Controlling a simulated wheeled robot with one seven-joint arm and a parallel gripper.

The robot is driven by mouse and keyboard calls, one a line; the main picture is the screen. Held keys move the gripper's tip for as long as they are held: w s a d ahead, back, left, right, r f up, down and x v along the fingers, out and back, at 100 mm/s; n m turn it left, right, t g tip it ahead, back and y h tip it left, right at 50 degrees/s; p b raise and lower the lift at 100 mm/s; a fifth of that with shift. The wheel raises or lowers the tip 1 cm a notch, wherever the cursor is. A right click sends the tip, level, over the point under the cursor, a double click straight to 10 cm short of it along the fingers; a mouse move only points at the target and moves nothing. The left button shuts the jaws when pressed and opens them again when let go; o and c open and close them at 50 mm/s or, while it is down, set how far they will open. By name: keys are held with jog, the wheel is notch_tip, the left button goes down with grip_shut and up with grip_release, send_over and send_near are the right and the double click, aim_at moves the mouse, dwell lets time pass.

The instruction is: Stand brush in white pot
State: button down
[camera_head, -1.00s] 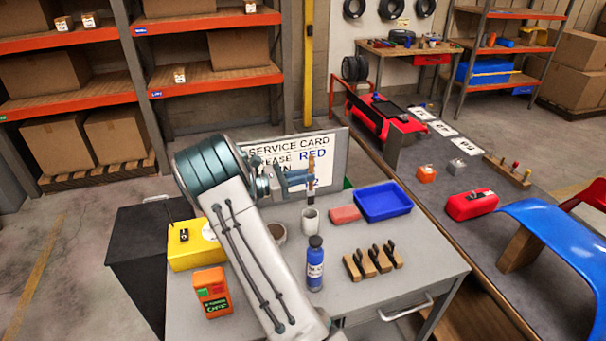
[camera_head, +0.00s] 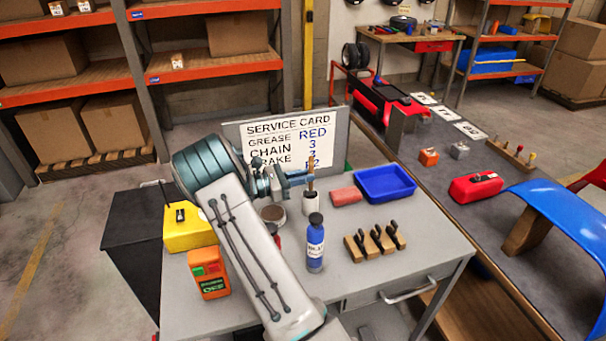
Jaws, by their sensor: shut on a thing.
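The white pot (camera_head: 309,207) stands upright on the grey cart top, just behind the blue bottle. The brush (camera_head: 311,176) is upright, its wooden handle up, directly over the pot. Its lower end is at or inside the pot's mouth; I cannot tell how deep it sits. My gripper (camera_head: 306,178) is shut on the brush just above the pot's rim. My arm comes up from the front and covers part of the cart.
A blue bottle (camera_head: 315,244) stands close in front of the pot. A red block (camera_head: 346,196) and a blue tray (camera_head: 386,184) lie to the right. Dark clips on wooden blocks (camera_head: 375,243) sit front right. A service card (camera_head: 289,140) stands behind.

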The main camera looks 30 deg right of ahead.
jog(key=shift+f, duration=0.35)
jog(key=c, duration=1.3)
grip_release()
jog(key=s+d+r+b, duration=0.1)
jog(key=s+d+r, duration=0.1)
jog(key=s+r, duration=0.1)
jog(key=s+d+r+b, duration=0.1)
jog(key=s+d+r, duration=0.1)
jog(key=s+r, duration=0.1)
jog(key=s+d+r+b, duration=0.1)
jog(key=s+d+r, duration=0.1)
jog(key=r, duration=0.3)
jog(key=shift+s+d, duration=0.35)
jog(key=shift+s, duration=0.45)
